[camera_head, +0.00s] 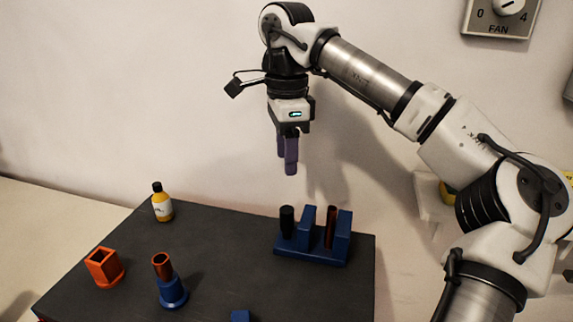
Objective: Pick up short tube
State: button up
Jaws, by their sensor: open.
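A short copper-brown tube (162,266) stands upright in a round blue holder (172,294) at the front left of the dark table. A second brown tube (331,228) stands upright in a slot of the blue rack (312,253) at the table's right; it looks longer and thinner. I cannot tell for certain which one is the short tube. My gripper (287,166) points down with purple fingers, open and empty, in the air above and behind the rack. It touches nothing.
A black cylinder (287,221) stands at the rack's left end. An orange square holder (104,268), a yellow bottle (162,203) and a small blue block (240,316) are on the dark table (225,245). The table's middle is clear. A wall rises behind.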

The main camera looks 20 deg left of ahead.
aim_at(330, 228)
jog(key=k, duration=1)
